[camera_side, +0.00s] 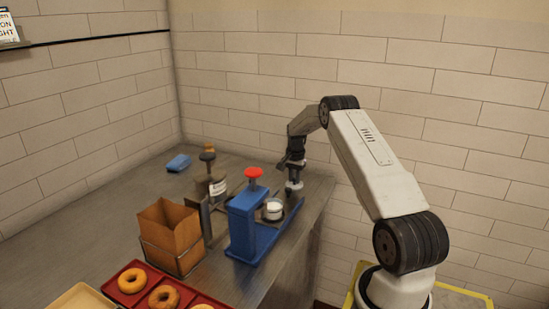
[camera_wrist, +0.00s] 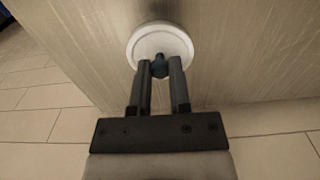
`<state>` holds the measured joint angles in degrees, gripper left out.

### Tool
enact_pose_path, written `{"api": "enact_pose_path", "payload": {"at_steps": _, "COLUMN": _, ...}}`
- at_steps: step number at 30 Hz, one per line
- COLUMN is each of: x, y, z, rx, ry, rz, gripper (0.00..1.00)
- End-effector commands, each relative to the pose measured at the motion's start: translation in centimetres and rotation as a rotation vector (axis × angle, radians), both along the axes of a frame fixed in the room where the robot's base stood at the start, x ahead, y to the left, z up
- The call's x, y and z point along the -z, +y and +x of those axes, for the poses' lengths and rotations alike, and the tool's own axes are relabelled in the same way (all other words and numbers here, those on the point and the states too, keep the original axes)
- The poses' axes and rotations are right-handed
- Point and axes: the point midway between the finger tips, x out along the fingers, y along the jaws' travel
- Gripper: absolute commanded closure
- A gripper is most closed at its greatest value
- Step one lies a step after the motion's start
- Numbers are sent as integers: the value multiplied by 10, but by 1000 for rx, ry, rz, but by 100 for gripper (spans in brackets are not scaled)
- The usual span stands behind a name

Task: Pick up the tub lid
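The tub lid (camera_wrist: 145,47) is a white round disc with a dark blue knob in the wrist view. My gripper (camera_wrist: 160,64) is over its near side, with one finger on each side of the knob. No clear gap shows between the fingers and the knob. In the side view my gripper (camera_side: 295,174) points down near the counter's right edge, and the small white lid (camera_side: 294,185) is right under it. I cannot tell whether the lid rests on the counter or is just above it.
A blue press-like stand (camera_side: 245,228) with a red knob (camera_side: 253,173) stands just left of my gripper, with a white-topped tub (camera_side: 272,209) beside it. A jar (camera_side: 217,187), a brown box (camera_side: 171,233) and a red tray (camera_side: 120,288) with bagels are farther left. The counter's right edge is close.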

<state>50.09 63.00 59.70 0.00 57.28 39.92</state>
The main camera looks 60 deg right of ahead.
Motion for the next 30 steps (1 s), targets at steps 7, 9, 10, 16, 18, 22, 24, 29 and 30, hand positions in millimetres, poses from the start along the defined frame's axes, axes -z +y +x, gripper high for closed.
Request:
{"api": "enact_pose_path", "payload": {"at_steps": 7, "x": 0, "y": 0, "z": 0, "rx": 0, "ry": 0, "rz": 0, "gripper": 100}}
{"api": "enact_pose_path", "payload": {"at_steps": 9, "x": 0, "y": 0, "z": 0, "rx": 0, "ry": 0, "rz": 0, "gripper": 100}}
{"api": "enact_pose_path", "payload": {"at_steps": 10, "x": 0, "y": 0, "z": 0, "rx": 0, "ry": 0, "rz": 0, "gripper": 100}}
{"api": "enact_pose_path", "payload": {"at_steps": 16, "x": -5, "y": 0, "z": 0, "rx": 0, "ry": 0, "rz": -1, "gripper": 100}}
{"api": "enact_pose_path", "payload": {"at_steps": 18, "x": -9, "y": 0, "z": 0, "rx": 0, "ry": -1, "rz": -1, "gripper": 100}}
{"api": "enact_pose_path", "payload": {"at_steps": 22, "x": -22, "y": 0, "z": 0, "rx": 0, "ry": -1, "rz": -1, "gripper": 100}}
{"api": "enact_pose_path", "payload": {"at_steps": 24, "x": -32, "y": 0, "z": 0, "rx": 0, "ry": -2, "rz": -2, "gripper": 100}}
{"api": "enact_pose_path", "payload": {"at_steps": 29, "x": -44, "y": 7, "z": -7, "rx": 0, "ry": -1, "rz": -1, "gripper": 100}}
{"api": "enact_pose_path", "payload": {"at_steps": 30, "x": -48, "y": 9, "z": -10, "rx": 0, "ry": -1, "rz": -1, "gripper": 100}}
